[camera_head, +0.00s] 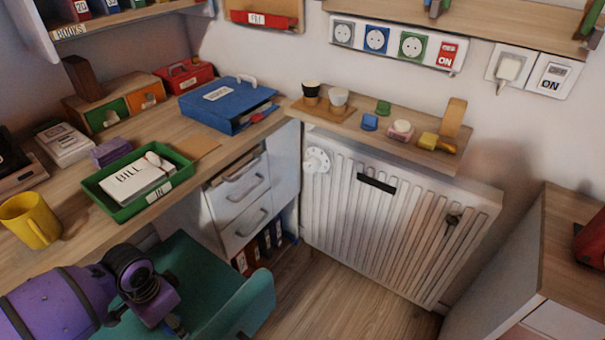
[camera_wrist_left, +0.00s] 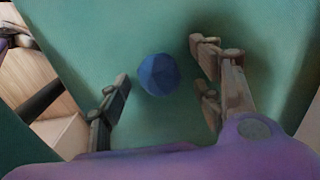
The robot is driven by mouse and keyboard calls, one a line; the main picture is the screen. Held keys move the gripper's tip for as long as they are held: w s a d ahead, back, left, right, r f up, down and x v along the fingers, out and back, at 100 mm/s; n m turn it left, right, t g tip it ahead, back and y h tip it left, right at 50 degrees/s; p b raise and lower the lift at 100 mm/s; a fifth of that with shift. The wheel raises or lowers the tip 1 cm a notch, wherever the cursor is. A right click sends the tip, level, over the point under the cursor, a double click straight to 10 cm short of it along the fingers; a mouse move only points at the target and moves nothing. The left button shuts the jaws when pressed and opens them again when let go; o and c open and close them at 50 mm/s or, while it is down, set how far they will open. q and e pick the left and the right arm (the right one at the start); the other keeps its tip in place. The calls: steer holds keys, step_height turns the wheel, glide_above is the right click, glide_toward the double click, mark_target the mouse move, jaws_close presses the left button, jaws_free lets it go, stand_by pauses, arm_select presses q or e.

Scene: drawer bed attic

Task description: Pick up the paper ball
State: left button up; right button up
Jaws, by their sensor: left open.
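A blue faceted ball (camera_wrist_left: 158,76), which looks like the paper ball, lies on a green surface in the left wrist view. This surface appears to be the seat of the green chair (camera_head: 222,296) in the head view. My left gripper (camera_wrist_left: 163,70) is open, with one finger left of the ball and two fingers right of it. A gap shows on each side, and I see no contact. My right gripper is not in view.
The wooden desk holds a yellow mug (camera_head: 30,220), a green tray (camera_head: 108,186) with papers and a blue binder (camera_head: 222,103). A drawer unit (camera_head: 242,205) and a white radiator (camera_head: 395,225) stand beyond the chair. Bare floor (camera_head: 320,290) shows right of the chair.

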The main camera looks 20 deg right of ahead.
arm_select(q)
steer(key=c, duration=0.8)
steer(key=shift+c, duration=0.2)
